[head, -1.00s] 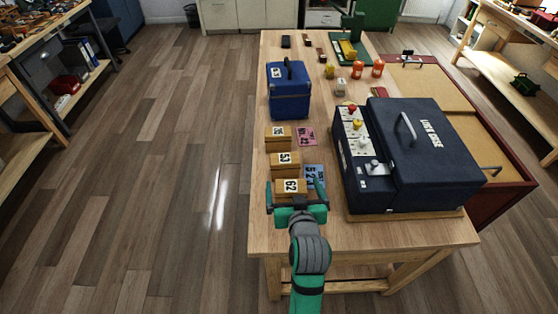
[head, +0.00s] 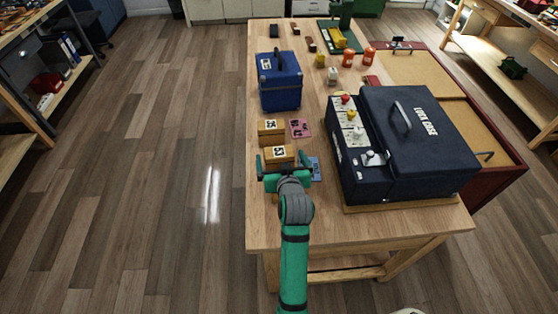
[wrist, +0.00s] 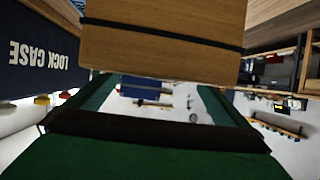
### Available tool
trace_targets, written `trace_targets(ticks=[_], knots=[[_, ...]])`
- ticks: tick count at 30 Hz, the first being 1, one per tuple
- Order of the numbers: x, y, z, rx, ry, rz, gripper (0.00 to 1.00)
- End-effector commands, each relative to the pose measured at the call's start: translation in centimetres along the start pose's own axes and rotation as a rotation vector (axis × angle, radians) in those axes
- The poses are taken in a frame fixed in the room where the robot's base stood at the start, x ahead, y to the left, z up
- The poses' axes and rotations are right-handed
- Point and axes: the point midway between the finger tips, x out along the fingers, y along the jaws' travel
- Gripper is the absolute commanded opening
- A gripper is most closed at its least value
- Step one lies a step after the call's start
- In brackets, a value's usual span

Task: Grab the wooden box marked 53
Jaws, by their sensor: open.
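The wooden box marked 53 (head: 278,154) sits on the near left part of the workbench, its white label facing me. My gripper (head: 288,165) is open just in front of this box, with one finger toward each side. In the wrist view a wooden box with a dark band (wrist: 165,45) fills the top, very close beyond my open jaws (wrist: 155,88); its number does not show there. I cannot tell whether the fingers touch it. The box marked 62 is not clearly visible; my gripper and wrist cover that area.
Another numbered wooden box (head: 271,128) stands just behind, with a pink card (head: 300,128) beside it. A blue card (head: 316,168) lies right of my gripper. The large dark lock case (head: 418,145) stands close on the right. A blue case (head: 279,85) stands farther back. The bench's left edge is near.

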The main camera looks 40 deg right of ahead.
Motion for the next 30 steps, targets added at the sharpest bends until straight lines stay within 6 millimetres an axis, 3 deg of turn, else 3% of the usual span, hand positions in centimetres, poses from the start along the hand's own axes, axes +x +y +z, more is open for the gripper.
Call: trace_targets(ticks=[4, 11, 13, 20, 30], knots=[[1.29, -0.01, -0.07, 0.000, 0.001, 0.000, 1.00], [1.47, 0.09, -0.02, 0.000, 0.001, 0.001, 1.00], [1.46, 0.10, -0.02, 0.000, 0.001, 0.001, 0.90], [1.45, 0.09, -0.01, 0.000, 0.001, 0.001, 0.35], [1.14, 0.01, -0.89, -0.001, 0.005, 0.000, 0.35]])
